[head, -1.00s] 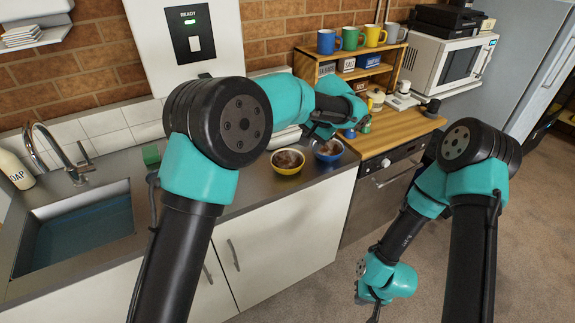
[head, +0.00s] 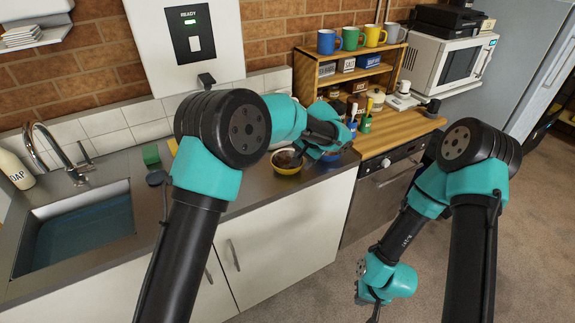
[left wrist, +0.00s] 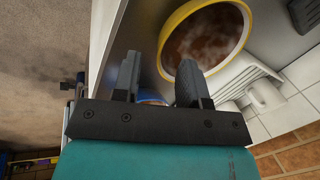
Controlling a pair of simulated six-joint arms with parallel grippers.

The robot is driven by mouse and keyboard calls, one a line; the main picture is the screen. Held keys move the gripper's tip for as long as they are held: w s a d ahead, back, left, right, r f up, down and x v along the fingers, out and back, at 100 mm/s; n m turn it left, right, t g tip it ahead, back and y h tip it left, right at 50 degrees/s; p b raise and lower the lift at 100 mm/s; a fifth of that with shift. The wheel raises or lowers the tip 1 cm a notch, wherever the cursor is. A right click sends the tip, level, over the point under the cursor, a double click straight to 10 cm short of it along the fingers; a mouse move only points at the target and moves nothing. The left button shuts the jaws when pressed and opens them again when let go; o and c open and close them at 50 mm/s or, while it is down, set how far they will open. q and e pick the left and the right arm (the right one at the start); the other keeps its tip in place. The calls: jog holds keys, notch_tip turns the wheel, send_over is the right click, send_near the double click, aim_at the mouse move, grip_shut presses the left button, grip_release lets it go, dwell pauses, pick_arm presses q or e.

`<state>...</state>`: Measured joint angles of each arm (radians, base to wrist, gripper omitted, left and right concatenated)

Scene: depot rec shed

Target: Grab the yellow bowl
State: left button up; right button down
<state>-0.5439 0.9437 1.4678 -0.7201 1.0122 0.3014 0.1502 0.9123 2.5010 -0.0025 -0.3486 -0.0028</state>
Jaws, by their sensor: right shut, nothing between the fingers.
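The yellow bowl (head: 287,171) stands on the grey counter, with brown contents in it. It also shows large at the top of the left wrist view (left wrist: 245,42), where steam seems to rise from it. My left gripper (head: 300,153) is open beside the bowl's right side. In the left wrist view its two fingers (left wrist: 160,62) are apart with no bowl wall clearly between them; one finger overlaps the bowl's rim in the picture. A blue bowl (head: 331,157) is partly hidden behind my left wrist. My right gripper (head: 372,307) is shut and empty, low over the floor.
A wooden shelf (head: 345,78) with several mugs stands behind on the right. A white rack (left wrist: 245,83) and a white mug (left wrist: 266,96) show near the bowl in the left wrist view.

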aim_at(287, 163)
pick_arm(q)
jog(key=x, duration=0.4)
jog(key=shift+w+a+f, duration=0.2)
jog(key=shift+f, duration=0.15)
jog(key=shift+c, duration=0.2)
grip_shut()
dwell(0.3)
